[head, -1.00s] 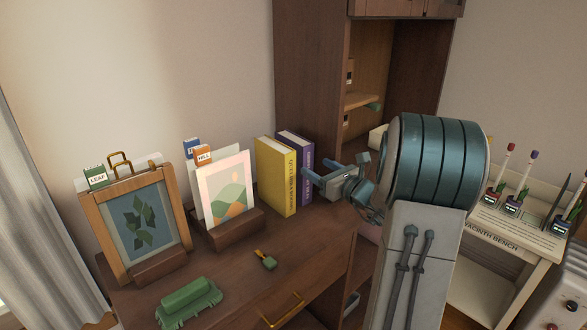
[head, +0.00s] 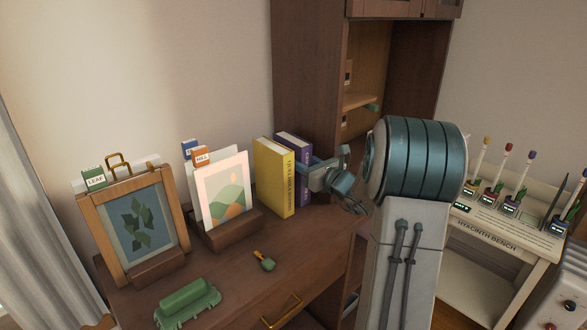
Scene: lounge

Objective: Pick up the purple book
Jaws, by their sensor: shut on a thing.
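The purple book (head: 306,193) stands upright on the brown desk, right behind and beside the yellow book (head: 273,178). Its top edge and part of its spine show. My gripper (head: 312,167) is at the upper spine of the purple book, with its jaws shut on the book. The gripper covers part of the spine, and the far finger is partly hidden. The book appears to rest on the desk still.
A framed leaf picture (head: 141,222) and a card holder (head: 230,231) stand at left on the desk (head: 215,275). A green object (head: 187,302) and a small tagged item (head: 264,261) lie in front. A tall cabinet (head: 308,75) rises behind; a bench (head: 487,235) stands right.

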